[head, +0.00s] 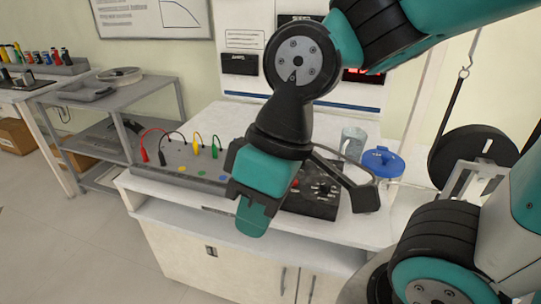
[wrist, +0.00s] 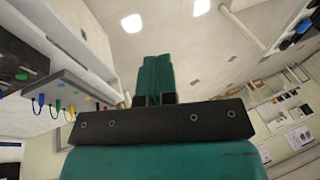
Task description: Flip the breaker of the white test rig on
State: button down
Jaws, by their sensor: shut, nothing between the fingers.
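A white test rig (head: 245,86) stands upright at the back of the white counter, with black label plates and a red lit display partly hidden behind my arm. I cannot make out its breaker in either view. My gripper (head: 252,214) hangs in front of the counter's front edge in the head view, apart from the rig. Its teal fingers are together with nothing between them. In the wrist view the shut fingers (wrist: 155,78) stand in the middle, touching nothing.
On the counter (head: 150,186) stand a grey terminal box (head: 178,158) with coloured leads, a black control box (head: 318,203) with knobs behind my gripper, a glass beaker (head: 352,143) and a blue-lidded container (head: 382,162). A grey shelf cart (head: 90,134) stands left; open floor lies front left.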

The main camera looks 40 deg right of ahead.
jog(key=w+d+f+n+t+h+b, duration=0.2)
jog(key=w+d+f+n+h+b, duration=0.1)
jog(key=w, duration=0.7)
jog(key=w+d+f+n+t+h+b, duration=0.3)
jog(key=w+d+f+n+h, duration=0.3)
jog(key=w+d+f+n, duration=0.2)
jog(key=w+d+f+n+t+h+b, duration=0.2)
jog(key=w+d+f+n+h+b, duration=0.2)
jog(key=w+d+f, duration=0.3)
jog(key=shift+w+d+f+n+t+h, duration=0.1)
jog(key=shift+w+f+n+t+h, duration=0.15)
jog(key=shift+w, duration=0.55)
jog(key=shift+w+d+f+n+h, duration=0.1)
jog(key=shift+w+f+n+h, duration=0.2)
jog(key=shift+w, duration=0.45)
jog(key=shift+w+d+f+n+t+h, duration=0.15)
jog(key=shift+w+n, duration=0.2)
jog(key=shift+w, duration=0.45)
jog(key=shift+w+d+r+n+t+h, duration=0.15)
jog(key=shift+w+n+t+h, duration=0.25)
jog(key=shift+n, duration=0.5)
jog(key=shift+r, duration=0.1)
jog(key=x, duration=1)
